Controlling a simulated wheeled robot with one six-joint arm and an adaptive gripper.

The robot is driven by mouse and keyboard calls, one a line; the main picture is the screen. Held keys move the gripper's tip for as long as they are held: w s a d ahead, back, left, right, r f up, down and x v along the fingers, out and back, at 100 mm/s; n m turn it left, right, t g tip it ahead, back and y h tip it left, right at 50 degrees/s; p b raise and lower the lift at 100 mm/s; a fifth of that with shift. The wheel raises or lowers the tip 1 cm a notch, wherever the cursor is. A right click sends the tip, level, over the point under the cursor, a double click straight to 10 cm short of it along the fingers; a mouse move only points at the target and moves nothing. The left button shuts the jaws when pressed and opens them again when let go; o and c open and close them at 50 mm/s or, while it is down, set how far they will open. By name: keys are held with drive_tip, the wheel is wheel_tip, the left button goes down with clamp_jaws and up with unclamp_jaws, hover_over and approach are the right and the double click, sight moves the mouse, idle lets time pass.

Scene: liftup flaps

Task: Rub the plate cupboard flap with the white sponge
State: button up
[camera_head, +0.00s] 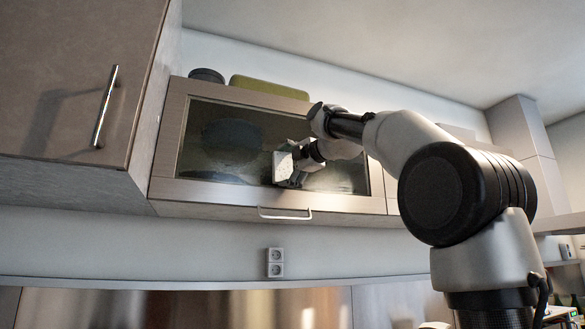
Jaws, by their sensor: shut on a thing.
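The plate cupboard flap (215,190) is a framed glass front on the wall cupboard in the middle of the view, and it is closed. A dark round plate shape (232,140) shows through its glass. The white sponge (284,167) is a small pale block in front of the lower middle of the glass. My gripper (295,172) is shut on the sponge. The sponge is at or very close to the glass; I cannot tell if it touches. The gripper's fingers are small and partly hidden by the sponge and the wrist.
The flap's bar handle (285,215) is below the gripper. A brown cupboard door (75,80) with a vertical handle stands out at the left. A dark round item (207,75) and a green box (270,87) sit on top of the cupboard. A socket (275,262) is on the wall below.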

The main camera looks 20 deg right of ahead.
sight(261, 166)
drive_tip(key=shift+a, duration=3.1)
drive_tip(key=shift+r, duration=0.1)
drive_tip(key=shift+s+d+r, duration=0.1)
drive_tip(key=shift+d, duration=1.65)
drive_tip(key=d, duration=1.1)
drive_tip(key=shift+w+a, duration=0.2)
drive_tip(key=shift+a, duration=3.6)
drive_tip(key=shift+s+a, duration=0.15)
drive_tip(key=shift+a, duration=3.4)
drive_tip(key=shift+s, duration=0.15)
drive_tip(key=shift+s, duration=2.9)
